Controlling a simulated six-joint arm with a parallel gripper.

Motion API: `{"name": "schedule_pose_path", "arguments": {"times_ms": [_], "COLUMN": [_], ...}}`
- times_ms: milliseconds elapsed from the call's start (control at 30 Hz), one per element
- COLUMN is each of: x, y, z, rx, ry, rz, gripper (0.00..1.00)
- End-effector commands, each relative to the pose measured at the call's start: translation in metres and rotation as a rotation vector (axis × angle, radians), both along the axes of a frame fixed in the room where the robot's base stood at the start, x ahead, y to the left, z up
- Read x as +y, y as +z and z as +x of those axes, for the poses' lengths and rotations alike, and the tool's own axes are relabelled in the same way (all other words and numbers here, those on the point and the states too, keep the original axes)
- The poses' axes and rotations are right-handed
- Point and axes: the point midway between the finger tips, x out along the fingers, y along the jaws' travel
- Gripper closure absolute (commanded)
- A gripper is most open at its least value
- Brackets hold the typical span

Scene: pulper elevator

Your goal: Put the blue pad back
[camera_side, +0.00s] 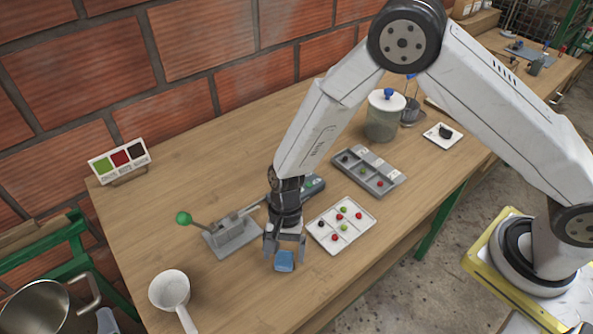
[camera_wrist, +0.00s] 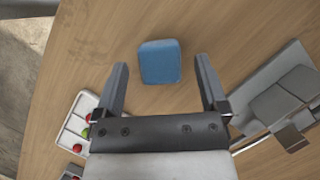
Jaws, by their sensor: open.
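The blue pad (camera_side: 284,261) lies on the wooden table, near its front edge. In the wrist view the blue pad (camera_wrist: 160,62) sits flat on the wood, just ahead of the space between my fingertips. My gripper (camera_side: 284,256) points down at the pad with its fingers apart. In the wrist view my gripper (camera_wrist: 161,72) is open, and nothing is between its fingers. From the side, the fingers stand around or just above the pad; I cannot tell the exact height.
A grey lever device (camera_side: 232,237) with a green knob stands left of my gripper. A white divided tray (camera_side: 340,224) with red and green balls lies to the right, a grey compartment tray (camera_side: 368,172) behind it. A white pot (camera_side: 170,290) stands at front left.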

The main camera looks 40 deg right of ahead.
Motion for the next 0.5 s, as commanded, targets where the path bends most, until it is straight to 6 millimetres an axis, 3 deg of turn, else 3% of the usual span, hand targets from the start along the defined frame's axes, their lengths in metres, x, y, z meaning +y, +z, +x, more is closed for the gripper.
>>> {"name": "schedule_pose_path", "arguments": {"times_ms": [500], "x": [-0.021], "y": [0.072], "z": [0.021], "rx": [-0.003], "ry": [-0.001], "rz": [0.001], "gripper": [0.07]}}
